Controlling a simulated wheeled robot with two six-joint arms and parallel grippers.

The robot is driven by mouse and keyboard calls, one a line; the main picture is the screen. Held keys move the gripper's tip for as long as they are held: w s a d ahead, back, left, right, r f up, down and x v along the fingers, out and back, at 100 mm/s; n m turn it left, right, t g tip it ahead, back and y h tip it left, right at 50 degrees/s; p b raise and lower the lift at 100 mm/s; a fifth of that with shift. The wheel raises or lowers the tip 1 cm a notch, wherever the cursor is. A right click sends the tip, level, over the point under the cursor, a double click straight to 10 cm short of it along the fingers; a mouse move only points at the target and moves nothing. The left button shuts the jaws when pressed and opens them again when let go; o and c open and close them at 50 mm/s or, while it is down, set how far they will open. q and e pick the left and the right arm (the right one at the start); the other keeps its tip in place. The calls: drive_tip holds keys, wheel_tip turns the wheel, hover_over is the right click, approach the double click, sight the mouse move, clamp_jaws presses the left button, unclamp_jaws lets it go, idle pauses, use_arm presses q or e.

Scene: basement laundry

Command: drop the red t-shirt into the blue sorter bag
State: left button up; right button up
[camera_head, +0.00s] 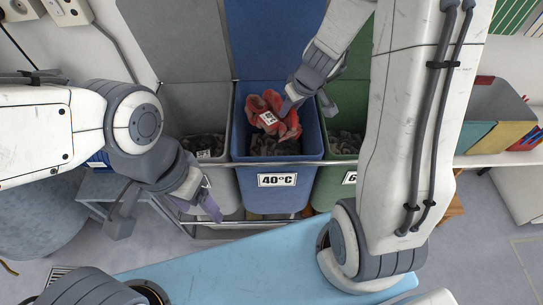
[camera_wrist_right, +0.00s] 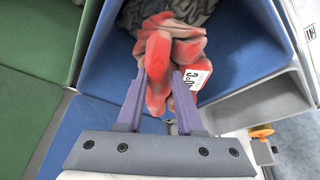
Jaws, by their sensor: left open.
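The red t-shirt (camera_head: 274,116) is a crumpled bundle with a white printed tag, at the mouth of the blue sorter bag (camera_head: 240,133). In the right wrist view the red t-shirt (camera_wrist_right: 187,52) has a fold between the purple fingers of my right gripper (camera_wrist_right: 159,76), which is shut on it. Whether the shirt rests on the dark laundry below is unclear. The blue bag's wall (camera_wrist_right: 232,85) surrounds it there. My left gripper (camera_head: 165,215) is open and empty, left of the bag and in front of the sorter.
A grey bag (camera_head: 222,180) stands left of the blue one and a green bag (camera_head: 327,185) right, both with dark laundry. A metal rail crosses their fronts. A light blue board (camera_head: 230,262) lies in front. A shelf with coloured bins (camera_head: 495,135) is at right.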

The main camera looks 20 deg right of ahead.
drive_tip(key=o, duration=0.4)
drive_tip(key=p+v, duration=0.4)
drive_tip(key=v, duration=0.6)
drive_tip(key=shift+s+d+r, duration=0.1)
drive_tip(key=shift+s+r, duration=0.05)
drive_tip(key=shift+r, duration=0.05)
drive_tip(key=s+a+r+n+g+y, duration=0.1)
drive_tip(key=s+a, duration=0.4)
drive_tip(key=a, duration=0.2)
drive_tip(key=s+a+r+n+g, duration=0.1)
drive_tip(key=s+a, duration=0.3)
drive_tip(key=a, duration=0.3)
drive_tip(key=s+a+n+g+h, duration=0.15)
drive_tip(key=s+a, duration=0.25)
drive_tip(key=s, duration=0.7)
drive_tip(key=shift+n+g, duration=0.25)
drive_tip(key=shift+g, duration=0.1)
drive_tip(key=r+p, duration=0.8)
drive_tip(key=r, duration=0.1)
drive_tip(key=s+r+p, duration=0.1)
drive_tip(key=r+p, duration=0.3)
drive_tip(key=shift+d+r+p, duration=0.15)
drive_tip(key=shift+r+p, duration=0.05)
drive_tip(key=shift+p, duration=0.2)
